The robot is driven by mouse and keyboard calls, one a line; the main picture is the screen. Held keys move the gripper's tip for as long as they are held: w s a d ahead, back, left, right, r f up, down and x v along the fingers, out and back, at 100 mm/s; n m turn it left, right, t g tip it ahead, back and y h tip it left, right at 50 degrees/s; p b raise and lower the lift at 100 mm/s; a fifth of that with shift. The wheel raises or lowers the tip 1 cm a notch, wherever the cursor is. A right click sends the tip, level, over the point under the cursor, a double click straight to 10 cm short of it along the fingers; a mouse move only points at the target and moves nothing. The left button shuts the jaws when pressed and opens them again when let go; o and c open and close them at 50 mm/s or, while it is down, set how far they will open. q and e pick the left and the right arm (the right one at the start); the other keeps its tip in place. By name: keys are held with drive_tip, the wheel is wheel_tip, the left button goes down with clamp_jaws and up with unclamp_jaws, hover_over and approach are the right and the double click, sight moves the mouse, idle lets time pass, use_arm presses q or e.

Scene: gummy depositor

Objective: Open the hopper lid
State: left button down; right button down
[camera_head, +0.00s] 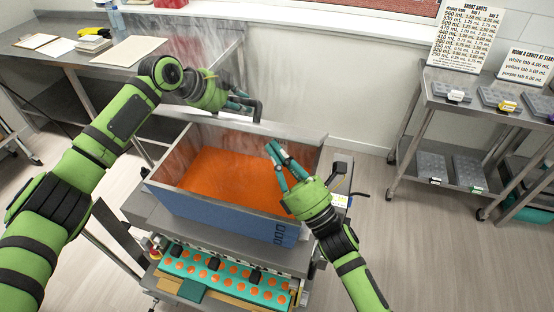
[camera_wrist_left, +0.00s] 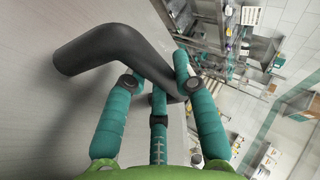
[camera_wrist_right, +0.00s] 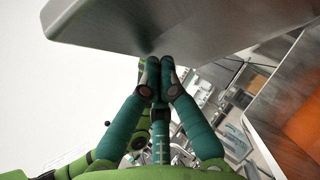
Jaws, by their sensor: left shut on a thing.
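The hopper (camera_head: 225,208) is an open-topped box with a blue front and orange contents. The grey metal lid (camera_head: 290,131) shows nearly edge-on along the hopper's far side, its face hard to make out. Its dark bent handle (camera_head: 257,106) stands out at the back. My left gripper (camera_head: 245,101) is shut on the handle, also seen in the left wrist view (camera_wrist_left: 110,50). My right gripper (camera_head: 272,148) is over the hopper's right part, fingertips together and empty. In the right wrist view they sit at the lid's edge (camera_wrist_right: 180,30); whether they touch is unclear.
A teal mould tray (camera_head: 222,273) with orange rounds lies below the hopper's front. A steel bench (camera_head: 60,55) with papers is at the back left. A shelved cart (camera_head: 470,105) with trays stands at the right. Floor between hopper and cart is clear.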

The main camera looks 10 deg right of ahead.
use_arm(q)
drive_tip(key=c, duration=1.2)
unclamp_jaws()
drive_tip(key=shift+s+a+f, duration=0.1)
drive_tip(key=shift+s+f, duration=0.2)
drive_tip(key=shift+f, duration=0.2)
drive_tip(key=shift+c, duration=0.2)
